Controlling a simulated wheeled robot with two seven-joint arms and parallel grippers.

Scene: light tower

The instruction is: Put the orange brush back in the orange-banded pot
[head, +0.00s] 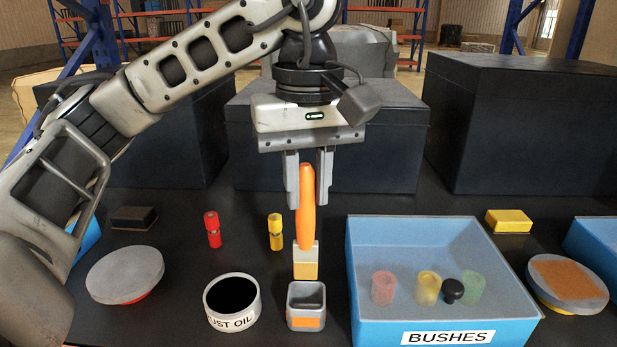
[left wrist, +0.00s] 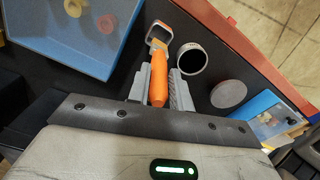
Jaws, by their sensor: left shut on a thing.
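The orange brush (head: 306,205) is upright with its orange handle up and its pale bristle block down. My left gripper (head: 308,203) is shut on its handle. In the head view the bristle end shows just above and behind the orange-banded pot (head: 306,305), a small grey square pot with an orange band. The brush also shows in the left wrist view (left wrist: 158,80), with the pot (left wrist: 160,33) just beyond its end. The brush looks outside the pot; the exact gap cannot be told. My right gripper is not in view.
A round pot labelled "UST OIL" (head: 232,303) stands close to the left of the pot, and a blue bin labelled "BUSHES" (head: 445,325) close to the right. Red (head: 212,230) and yellow (head: 275,232) pieces stand behind. Dark boxes (head: 395,135) line the back.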

